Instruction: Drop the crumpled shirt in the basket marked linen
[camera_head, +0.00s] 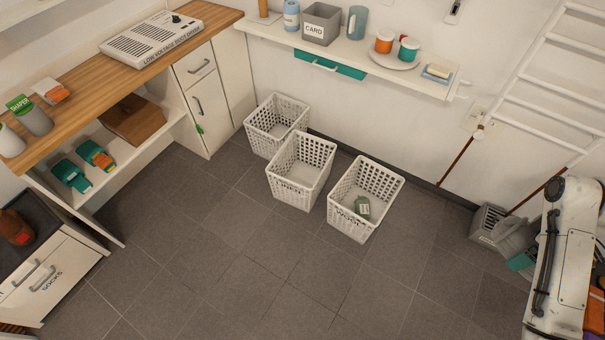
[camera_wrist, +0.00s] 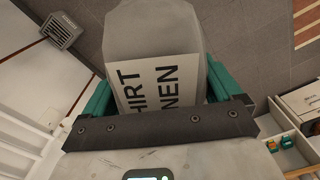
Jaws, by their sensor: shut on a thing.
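My gripper (camera_wrist: 160,88) is shut on a grey crumpled shirt (camera_wrist: 150,45) in the wrist view, with a teal finger on each side. A white label on the shirt reads partly "SHIRT LINEN". In the head view the shirt (camera_head: 514,236) and my gripper (camera_head: 522,261) are at the far right, held apart from the baskets. Three white lattice baskets stand on the floor: a back one (camera_head: 262,138), a middle one (camera_head: 289,190) and a front right one (camera_head: 345,222).
A white rack (camera_head: 550,80) leans at the right. A shelf (camera_head: 330,44) hangs above the baskets. A wooden counter (camera_head: 90,84) runs along the left. The tiled floor (camera_head: 250,265) in front is clear.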

